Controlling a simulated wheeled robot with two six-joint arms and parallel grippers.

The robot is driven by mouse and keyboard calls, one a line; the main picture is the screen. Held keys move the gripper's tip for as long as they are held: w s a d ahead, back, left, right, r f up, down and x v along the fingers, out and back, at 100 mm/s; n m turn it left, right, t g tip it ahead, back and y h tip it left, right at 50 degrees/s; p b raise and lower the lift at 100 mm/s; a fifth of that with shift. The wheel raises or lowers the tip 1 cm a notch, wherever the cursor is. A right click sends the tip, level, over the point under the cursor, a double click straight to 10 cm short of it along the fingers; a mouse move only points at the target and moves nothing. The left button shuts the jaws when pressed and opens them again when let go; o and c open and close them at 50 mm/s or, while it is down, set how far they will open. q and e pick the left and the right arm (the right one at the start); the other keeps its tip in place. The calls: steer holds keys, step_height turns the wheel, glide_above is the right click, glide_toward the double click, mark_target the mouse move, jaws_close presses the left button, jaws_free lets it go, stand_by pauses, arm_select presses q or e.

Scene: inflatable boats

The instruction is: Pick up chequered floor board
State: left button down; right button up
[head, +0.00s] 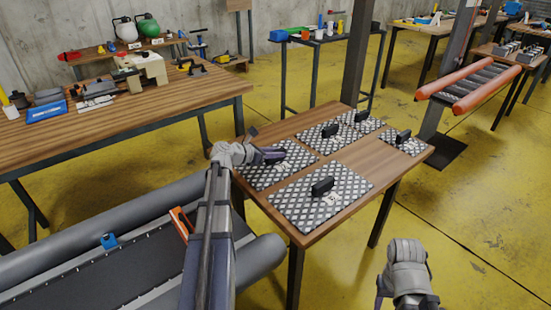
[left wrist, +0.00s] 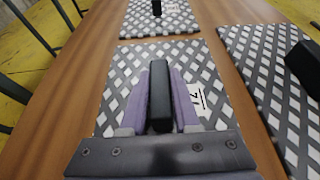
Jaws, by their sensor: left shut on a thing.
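Several black-and-white chequered floor boards with black handles lie on a small wooden table. My left gripper (head: 272,155) is over the left board (head: 268,176), with its purple fingers shut on that board's black handle (left wrist: 160,95). In the left wrist view this board (left wrist: 110,85) appears flat on the table and bears a white label. The gripper hides part of it. Other boards are the front one (head: 300,206), one at the back (head: 318,140) and one at the right (head: 392,147). My right gripper (head: 381,291) hangs at the lower right, away from the table; its jaw opening is unclear.
The small table (head: 375,184) has bare wood between the boards. A grey inflatable boat (head: 150,210) lies at the lower left. A workbench (head: 190,95) with tools stands at the back left. A rack with orange tubes (head: 455,92) is at the right. Yellow floor (head: 460,205) is clear.

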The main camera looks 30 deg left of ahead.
arm_select(q)
steer(key=shift+r, duration=0.1)
step_height(320, 180, up, 10)
steer(key=p, duration=1)
steer(key=shift+a, duration=0.1)
